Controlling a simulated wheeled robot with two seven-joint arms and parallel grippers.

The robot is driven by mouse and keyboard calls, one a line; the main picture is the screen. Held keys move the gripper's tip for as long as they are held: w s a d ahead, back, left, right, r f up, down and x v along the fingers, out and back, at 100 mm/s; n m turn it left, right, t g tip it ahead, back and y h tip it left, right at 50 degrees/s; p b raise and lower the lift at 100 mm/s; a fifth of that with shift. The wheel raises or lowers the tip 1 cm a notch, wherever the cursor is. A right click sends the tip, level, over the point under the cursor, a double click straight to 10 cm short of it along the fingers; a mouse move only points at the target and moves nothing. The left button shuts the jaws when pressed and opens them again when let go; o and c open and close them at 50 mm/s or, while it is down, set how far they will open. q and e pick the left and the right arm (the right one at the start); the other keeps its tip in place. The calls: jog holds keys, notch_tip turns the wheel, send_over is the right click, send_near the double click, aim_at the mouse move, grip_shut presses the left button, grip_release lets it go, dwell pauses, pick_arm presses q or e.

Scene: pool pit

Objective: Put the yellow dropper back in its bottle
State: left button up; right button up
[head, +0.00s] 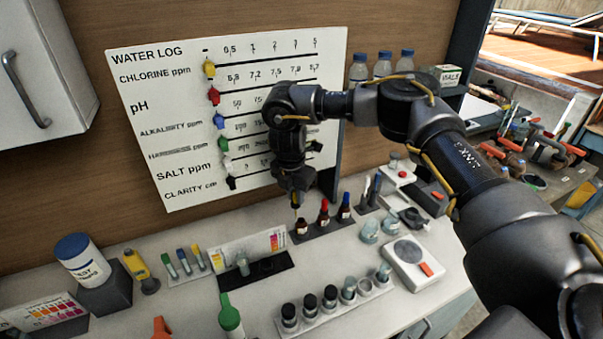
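My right gripper (296,196) points down just above the leftmost of three small brown bottles (301,228) in a dark rack. It appears shut on the yellow dropper (295,207), which shows only as a small, slim piece with a thin pale tip below the fingers. The dropper hangs roughly upright over the open-looking neck of that bottle; I cannot tell whether its tip is inside. The other two bottles carry a red dropper (324,205) and a blue dropper (346,199). My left gripper is out of view.
A water log board (150,165) stands close behind the gripper. A row of vials in a white rack (325,316), a grey-topped device (414,262) and a colour chart (285,236) surround the bottles.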

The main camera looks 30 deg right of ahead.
jog(key=shift+w+d+r+n+p, duration=0.3)
jog(key=shift+w+d+n, duration=0.3)
jog(key=shift+d+n, duration=0.15)
jog(key=shift+w+d+r+n+p, duration=0.25)
jog(key=shift+w+d+n, duration=0.3)
jog(key=shift+d+n, duration=0.2)
jog(key=shift+f, duration=0.1)
notch_tip(320, 180, down, 4)
jog(key=b, duration=0.4)
jog(key=shift+f+b, duration=0.15)
jog(key=shift+b, duration=0.15)
jog(key=shift+f+b, duration=0.4)
jog(key=shift+f, duration=0.5)
jog(key=shift+f+b, duration=0.6)
jog(key=shift+f, duration=1)
jog(key=shift+f+b, duration=0.3)
jog(key=shift+f, duration=0.3)
